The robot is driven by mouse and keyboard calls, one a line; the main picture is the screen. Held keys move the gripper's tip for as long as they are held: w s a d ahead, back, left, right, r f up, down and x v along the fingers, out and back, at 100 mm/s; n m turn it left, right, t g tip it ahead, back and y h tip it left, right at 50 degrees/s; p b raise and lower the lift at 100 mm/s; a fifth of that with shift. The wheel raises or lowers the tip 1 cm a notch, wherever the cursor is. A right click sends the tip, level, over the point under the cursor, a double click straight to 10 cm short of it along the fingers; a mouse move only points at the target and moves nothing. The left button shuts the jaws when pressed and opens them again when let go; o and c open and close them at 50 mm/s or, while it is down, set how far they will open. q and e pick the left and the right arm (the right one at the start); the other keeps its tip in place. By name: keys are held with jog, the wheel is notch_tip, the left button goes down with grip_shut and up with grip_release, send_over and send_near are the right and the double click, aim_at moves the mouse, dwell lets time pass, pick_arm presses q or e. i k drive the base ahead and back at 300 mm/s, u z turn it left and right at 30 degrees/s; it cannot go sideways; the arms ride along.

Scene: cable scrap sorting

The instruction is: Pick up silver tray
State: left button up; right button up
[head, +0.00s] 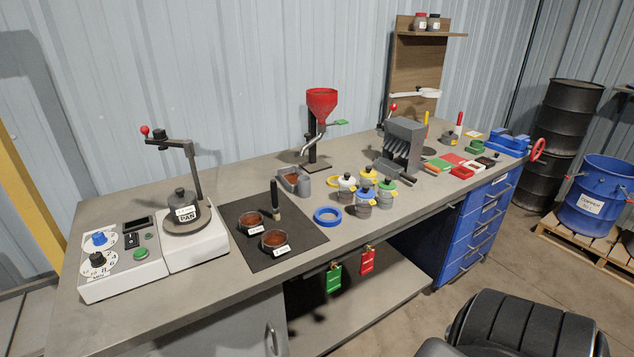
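No tray stands out clearly as the silver one. A grey metal tray (388,169) sits at the foot of a grey box-shaped machine (404,140) on the bench. A small grey open container (290,182) with reddish-brown contents stands near the bench middle. Two small round dishes (274,241) with reddish-brown contents and white labels lie on a dark mat (244,258). I cannot tell which of these the task names. Neither of my grippers is in view.
The long grey bench (150,320) also holds a labelled weight on a scale (187,228), a red funnel (321,103), several small lidded jars (366,200) and a blue tape ring (328,216). A black padded seat (520,325) stands in front. The bench's front left is clear.

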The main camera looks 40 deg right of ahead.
aim_at(288, 176)
jog(key=z, duration=3.3)
jog(key=k, duration=0.4)
jog(key=u, duration=1.15)
